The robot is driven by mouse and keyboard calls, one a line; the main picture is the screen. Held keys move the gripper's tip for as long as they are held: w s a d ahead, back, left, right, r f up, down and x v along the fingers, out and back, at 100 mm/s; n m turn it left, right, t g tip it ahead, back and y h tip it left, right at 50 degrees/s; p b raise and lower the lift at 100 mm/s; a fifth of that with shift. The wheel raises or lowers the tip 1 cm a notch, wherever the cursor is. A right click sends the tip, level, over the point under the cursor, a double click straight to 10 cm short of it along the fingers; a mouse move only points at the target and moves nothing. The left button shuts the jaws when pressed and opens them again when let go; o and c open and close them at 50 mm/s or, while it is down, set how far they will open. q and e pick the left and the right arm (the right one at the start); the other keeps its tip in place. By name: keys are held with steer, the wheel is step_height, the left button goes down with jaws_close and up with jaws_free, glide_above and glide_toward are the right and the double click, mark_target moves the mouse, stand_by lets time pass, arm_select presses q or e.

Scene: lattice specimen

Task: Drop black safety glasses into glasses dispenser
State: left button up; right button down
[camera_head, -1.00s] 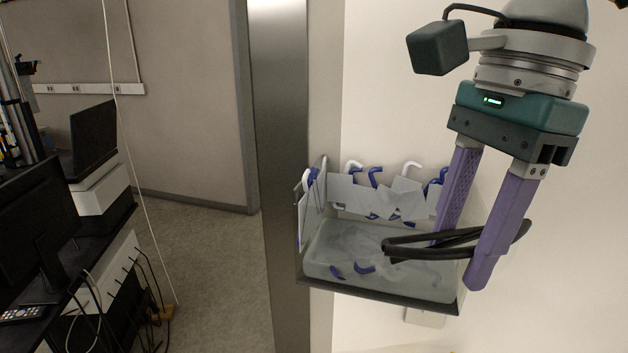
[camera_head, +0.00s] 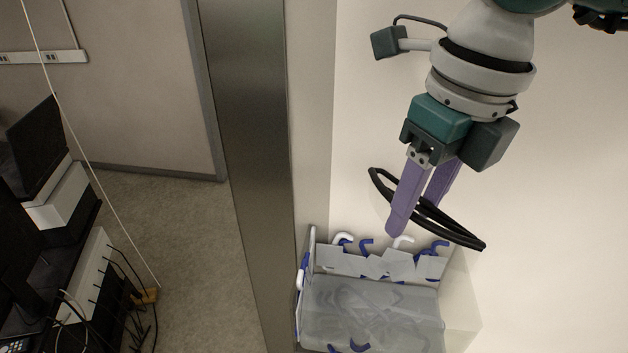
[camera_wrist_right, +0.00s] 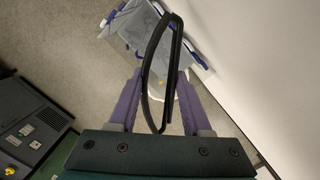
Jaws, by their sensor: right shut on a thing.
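My right gripper (camera_head: 412,207) is shut on the black safety glasses (camera_head: 452,228) and holds them in the air, tilted, above and behind the dispenser in the head view. In the right wrist view the glasses (camera_wrist_right: 152,62) stand out between the purple fingers (camera_wrist_right: 160,108). The glasses dispenser (camera_head: 320,312) is a clear box mounted at the wall, with several white and blue glasses in it and at its back edge. It also shows beyond the glasses in the right wrist view (camera_wrist_right: 131,27). My left gripper is not in view.
A metal post (camera_head: 250,150) stands left of the dispenser. The white wall (camera_head: 560,200) is close on the right. A black desk with monitors (camera_head: 30,240) and cables is at the far left. Open floor (camera_head: 200,240) lies between desk and post.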

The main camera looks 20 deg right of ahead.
mark_target(409, 236)
step_height(409, 236, down, 4)
steer(key=shift+f+b, duration=0.25)
steer(key=shift+b, duration=0.95)
steer(key=shift+c, duration=1.3)
jaws_free()
steer(key=shift+r+b, duration=0.45)
steer(key=shift+r, duration=0.05)
steer(key=r+b, duration=0.1)
steer(key=r, duration=0.1)
steer(key=r+b, duration=0.1)
steer(key=r, duration=0.2)
steer(key=s+r+b, duration=0.1)
steer(key=r+b, duration=0.1)
steer(key=shift+s+d+r, duration=0.1)
steer(key=shift+d+r, duration=0.05)
steer(key=shift+r, duration=0.15)
steer(key=shift+s+r, duration=0.15)
steer(key=shift+r, duration=0.55)
